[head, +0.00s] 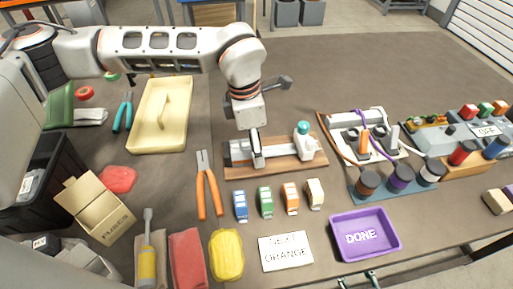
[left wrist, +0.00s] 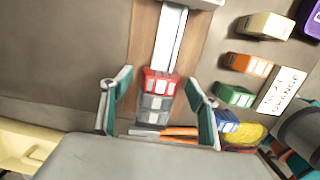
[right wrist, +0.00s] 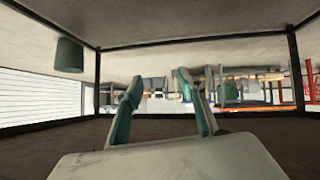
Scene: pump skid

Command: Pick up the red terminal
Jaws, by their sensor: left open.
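The red terminal (left wrist: 160,82) sits on a metal rail (left wrist: 171,40) in the left wrist view, with grey terminals (left wrist: 155,104) directly beside it. My left gripper (head: 257,160) is over the left part of the rail on its wooden board (head: 290,167). Its fingers are open, one on each side of the red terminal, with visible gaps. In the head view the red terminal is hidden by the gripper. My right gripper (right wrist: 158,75) is open and empty, away from the rail.
Blue (head: 241,205), green (head: 265,202), orange (head: 290,198) and cream (head: 314,194) terminals stand in front of the board. A card (head: 286,251) reading ORANGE and a purple DONE tray (head: 335,243) are nearer. Orange-handled pliers (head: 208,190) lie left of the board.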

